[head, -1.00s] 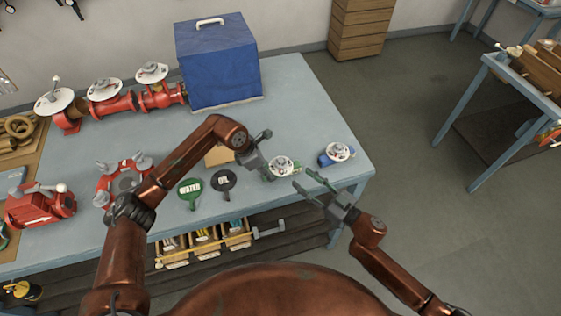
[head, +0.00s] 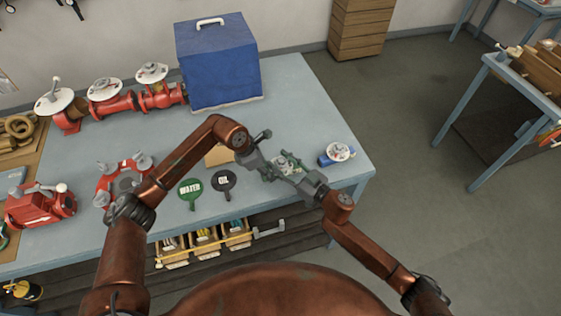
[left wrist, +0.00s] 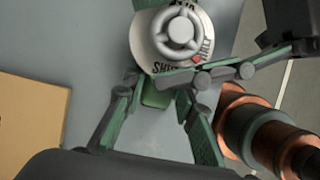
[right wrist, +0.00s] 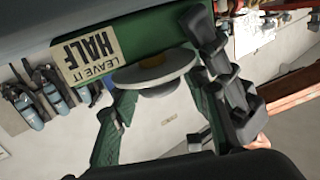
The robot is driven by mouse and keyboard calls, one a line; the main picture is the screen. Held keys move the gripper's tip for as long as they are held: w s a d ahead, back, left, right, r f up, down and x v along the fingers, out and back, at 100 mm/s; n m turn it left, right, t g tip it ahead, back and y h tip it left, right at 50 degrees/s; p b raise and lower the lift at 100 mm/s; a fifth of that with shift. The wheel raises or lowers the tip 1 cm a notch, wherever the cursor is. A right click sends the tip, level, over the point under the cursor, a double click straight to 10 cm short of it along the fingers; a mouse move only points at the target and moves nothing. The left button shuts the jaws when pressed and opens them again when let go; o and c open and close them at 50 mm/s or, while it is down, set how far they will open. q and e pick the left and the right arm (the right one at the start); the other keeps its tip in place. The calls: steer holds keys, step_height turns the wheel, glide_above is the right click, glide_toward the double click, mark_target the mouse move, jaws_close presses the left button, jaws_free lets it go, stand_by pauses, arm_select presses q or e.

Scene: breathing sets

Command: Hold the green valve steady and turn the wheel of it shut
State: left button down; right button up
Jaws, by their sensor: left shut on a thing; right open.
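The green valve (head: 285,160) stands near the table's right end, partly hidden by both grippers. In the left wrist view its white dial and grey round wheel (left wrist: 178,32) face the camera; part of the word SHUT and a red mark show. My left gripper (head: 262,163) is shut on the valve's green body (left wrist: 157,96). My right gripper (head: 298,178) is open; in the right wrist view its fingers (right wrist: 163,88) lie either side of the wheel and dial (right wrist: 155,72). I cannot tell if they touch. A cream label (right wrist: 88,50), upside down, reads LEAVE IT HALF.
A blue valve (head: 338,154) stands just right of the green one. Round WATER (head: 189,191) and OIL (head: 223,182) signs lie to the left. A blue box (head: 218,70) and red pipework (head: 122,102) stand behind. The table (head: 290,105) is clear at the back right.

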steer(key=c, duration=0.9)
steer(key=shift+s+a+r+m+t+h, duration=0.1)
steer(key=shift+a+m+t+h, duration=0.05)
steer(key=shift+m+t+h, duration=1.95)
steer(key=shift+m+h, duration=0.2)
steer(key=shift+h, duration=0.6)
steer(key=o, duration=0.9)
steer(key=shift+d, duration=0.2)
